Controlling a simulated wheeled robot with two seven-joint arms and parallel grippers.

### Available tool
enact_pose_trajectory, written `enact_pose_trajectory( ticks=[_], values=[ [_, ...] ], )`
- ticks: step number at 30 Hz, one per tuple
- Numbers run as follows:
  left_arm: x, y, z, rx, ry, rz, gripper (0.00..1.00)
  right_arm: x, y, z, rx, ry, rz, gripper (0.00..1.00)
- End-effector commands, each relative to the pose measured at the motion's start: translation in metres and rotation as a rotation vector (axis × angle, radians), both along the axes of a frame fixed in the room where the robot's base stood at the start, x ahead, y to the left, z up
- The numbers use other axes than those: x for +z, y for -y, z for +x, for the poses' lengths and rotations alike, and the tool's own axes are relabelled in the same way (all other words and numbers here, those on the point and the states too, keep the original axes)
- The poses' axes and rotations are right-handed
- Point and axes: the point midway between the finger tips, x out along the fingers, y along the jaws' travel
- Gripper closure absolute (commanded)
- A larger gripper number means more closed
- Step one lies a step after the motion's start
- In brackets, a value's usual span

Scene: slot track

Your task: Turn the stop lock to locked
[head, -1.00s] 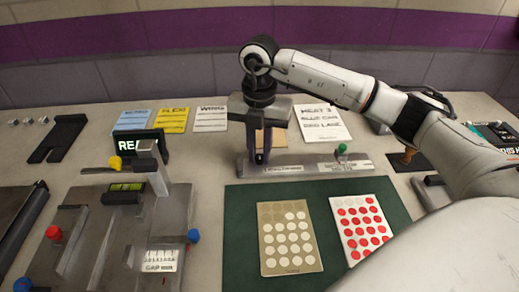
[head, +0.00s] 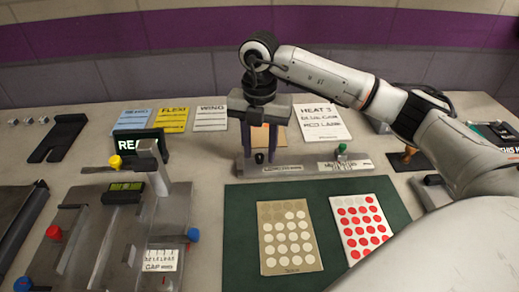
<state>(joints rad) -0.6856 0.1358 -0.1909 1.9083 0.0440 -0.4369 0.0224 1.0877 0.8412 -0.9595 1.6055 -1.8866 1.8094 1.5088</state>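A grey metal bar (head: 308,168) stands behind the green mat, with a small black knob (head: 259,157) at its left and a green knob (head: 342,150) at its right. Its labels are too small to read, so I cannot tell for sure which part is the stop lock. My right gripper (head: 260,158) points down over the left end of the bar. Its two dark fingers are apart, one on each side of the black knob, with gaps showing between. My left gripper is not in view.
A grey track fixture (head: 180,215) with yellow, red and blue knobs fills the left. Two dotted cards lie on the green mat (head: 240,235). Paper cards (head: 323,123) lie at the back. A brown knob (head: 404,155) stands on a black pad at right.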

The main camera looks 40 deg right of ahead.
Motion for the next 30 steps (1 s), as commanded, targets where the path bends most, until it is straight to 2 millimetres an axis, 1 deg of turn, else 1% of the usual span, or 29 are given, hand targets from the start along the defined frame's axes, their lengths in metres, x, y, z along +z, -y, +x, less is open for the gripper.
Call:
enact_pose_trajectory(
  ticks=[5, 9, 12, 15, 20, 30],
  values=[
    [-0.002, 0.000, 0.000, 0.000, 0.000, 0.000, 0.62, 0.031, -0.001, 0.002, 0.001, 0.008, 0.001, 0.63],
    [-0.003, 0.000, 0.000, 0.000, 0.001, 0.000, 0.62, 0.060, -0.001, 0.002, 0.001, 0.007, 0.002, 0.63],
    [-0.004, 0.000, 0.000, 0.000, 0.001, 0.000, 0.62, 0.077, -0.001, 0.001, 0.001, 0.007, 0.002, 0.63],
    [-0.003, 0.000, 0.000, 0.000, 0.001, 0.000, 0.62, 0.089, 0.000, 0.001, 0.000, 0.005, 0.000, 0.63],
    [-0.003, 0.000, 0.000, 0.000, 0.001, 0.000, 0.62, 0.098, 0.000, 0.000, -0.001, 0.003, 0.001, 0.63],
    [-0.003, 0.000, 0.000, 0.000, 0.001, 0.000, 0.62, 0.098, 0.000, 0.000, 0.000, 0.002, 0.001, 0.63]
  ],
)
